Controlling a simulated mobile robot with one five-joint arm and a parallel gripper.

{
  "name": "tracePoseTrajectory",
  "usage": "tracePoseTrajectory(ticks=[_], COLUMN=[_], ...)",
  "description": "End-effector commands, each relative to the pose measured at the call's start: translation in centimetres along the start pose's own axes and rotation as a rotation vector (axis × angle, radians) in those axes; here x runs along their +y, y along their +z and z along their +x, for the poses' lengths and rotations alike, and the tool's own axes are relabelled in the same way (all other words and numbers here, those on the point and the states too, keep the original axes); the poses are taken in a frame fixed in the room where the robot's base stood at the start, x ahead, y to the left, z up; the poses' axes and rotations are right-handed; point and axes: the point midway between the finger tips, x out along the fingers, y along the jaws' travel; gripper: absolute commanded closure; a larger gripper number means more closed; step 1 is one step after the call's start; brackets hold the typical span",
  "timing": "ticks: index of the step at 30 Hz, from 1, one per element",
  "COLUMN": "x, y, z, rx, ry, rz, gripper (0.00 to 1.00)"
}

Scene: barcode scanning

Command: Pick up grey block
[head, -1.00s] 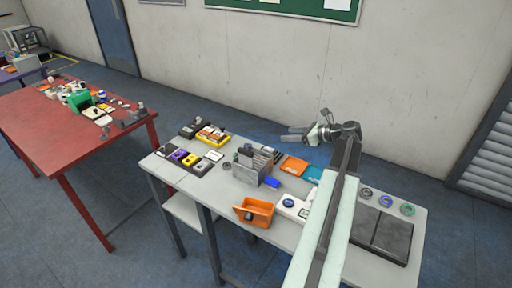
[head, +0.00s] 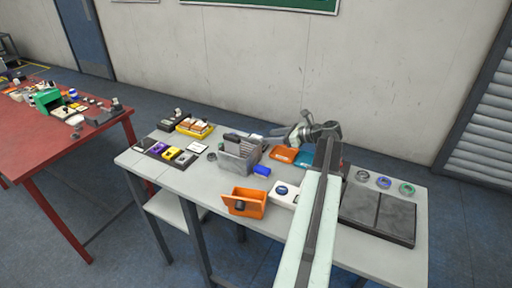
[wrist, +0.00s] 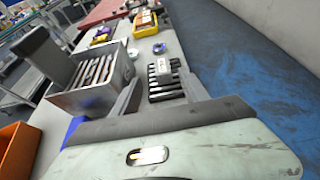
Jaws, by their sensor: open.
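A small grey block (head: 186,158) appears to sit on a dark pad at the front of the left group on the grey table, beside a yellow block (head: 171,153) and a purple block (head: 158,148). It is small and its shape is not clear. My gripper (head: 279,134) is open and empty, raised over the back of the table, well right of the grey block and pointing left. In the wrist view my open fingers (wrist: 160,97) frame a black slotted rack (wrist: 165,72) beyond them. I cannot make out the grey block in the wrist view.
A grey bin of upright slats (head: 238,160) stands between my gripper and the grey block; it also shows in the wrist view (wrist: 85,103). A blue block (head: 262,171), an orange bin (head: 240,203) and a yellow tray (head: 194,128) are also on the table. A wall runs behind.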

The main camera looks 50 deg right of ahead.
Motion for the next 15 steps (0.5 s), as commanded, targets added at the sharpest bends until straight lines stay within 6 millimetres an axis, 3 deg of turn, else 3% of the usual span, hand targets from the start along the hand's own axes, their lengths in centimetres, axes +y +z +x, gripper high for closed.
tracePoseTrajectory(ticks=[15], x=[-0.2], y=[-0.1], z=[3.6], rx=[0.0], ry=[0.002], rz=[-0.001], gripper=[0.47])
